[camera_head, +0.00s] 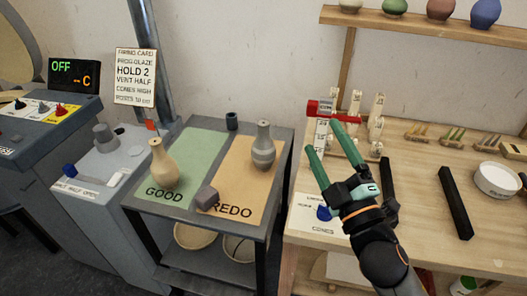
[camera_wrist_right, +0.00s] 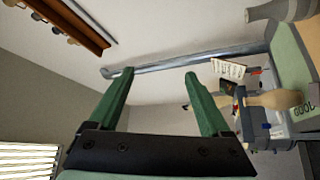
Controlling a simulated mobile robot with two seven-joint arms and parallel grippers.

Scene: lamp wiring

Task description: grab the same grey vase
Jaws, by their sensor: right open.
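The grey vase (camera_head: 263,150) stands upright on the orange REDO half of the small table. My right gripper (camera_head: 324,138) is open and empty, its green fingers to the right of the vase and apart from it. In the right wrist view, the open fingers (camera_wrist_right: 152,80) have nothing between them. A grey vase shape (camera_wrist_right: 285,10) is cut off at that view's upper right edge, outside the fingers. My left gripper is not in view.
A cream vase (camera_head: 164,162) stands on the green GOOD half. A grey block (camera_head: 207,197) and a dark cup (camera_head: 232,121) share the table. A rack of white cones (camera_head: 376,105) stands on the wooden bench (camera_head: 430,190), close to my right fingers.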

